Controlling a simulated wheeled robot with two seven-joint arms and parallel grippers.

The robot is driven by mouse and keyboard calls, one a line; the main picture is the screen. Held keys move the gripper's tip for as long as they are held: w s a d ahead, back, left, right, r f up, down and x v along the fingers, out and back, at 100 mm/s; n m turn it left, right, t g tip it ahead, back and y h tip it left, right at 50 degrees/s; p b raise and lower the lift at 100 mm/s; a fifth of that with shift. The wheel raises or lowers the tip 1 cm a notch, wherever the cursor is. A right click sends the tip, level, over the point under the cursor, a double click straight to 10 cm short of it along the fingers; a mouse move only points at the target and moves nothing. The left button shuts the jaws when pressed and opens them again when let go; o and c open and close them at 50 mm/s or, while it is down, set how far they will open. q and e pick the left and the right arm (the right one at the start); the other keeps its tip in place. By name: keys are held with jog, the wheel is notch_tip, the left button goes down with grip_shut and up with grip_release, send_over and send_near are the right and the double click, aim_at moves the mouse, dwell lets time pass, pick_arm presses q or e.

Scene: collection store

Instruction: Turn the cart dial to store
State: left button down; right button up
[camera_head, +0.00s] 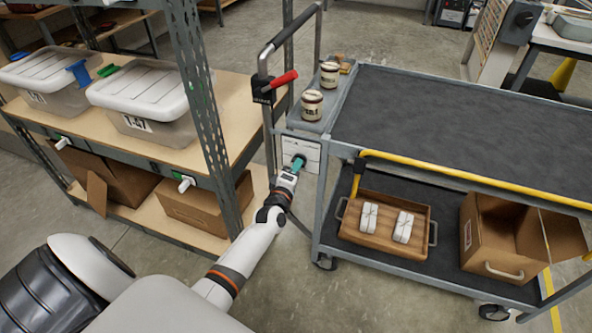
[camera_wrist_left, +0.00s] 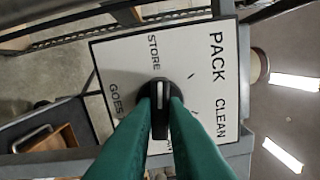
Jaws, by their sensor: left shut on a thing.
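The dial plate (camera_head: 313,152) is a white panel on the near left end of the grey cart (camera_head: 440,125). In the left wrist view, the plate (camera_wrist_left: 110,62) carries the words STORE, PACK, CLEAN and GOES, turned sideways; another word is partly hidden behind the fingers. The black dial knob (camera_wrist_left: 160,84) sits at its middle. Its pale line runs up and down the picture, with its upper end towards STORE. My left gripper (camera_head: 299,162) reaches the plate, and its green fingers (camera_wrist_left: 160,112) are shut on the knob's sides. My right gripper is out of view.
A shelf rack with lidded bins (camera_head: 145,95) stands close on the left. The cart's handle has a red lever (camera_head: 284,79). Two jars (camera_head: 311,105) stand at the cart's end. A wooden tray (camera_head: 365,250) and an open cardboard box (camera_head: 485,235) sit on its lower shelf.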

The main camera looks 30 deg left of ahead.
pick_arm(q)
jog(key=shift+n, duration=0.9)
jog(key=c, duration=1.5)
grip_release()
jog(key=shift+o, duration=0.2)
jog(key=v, duration=1.2)
jog(key=shift+s+f, duration=0.1)
jog(key=shift+f, duration=0.05)
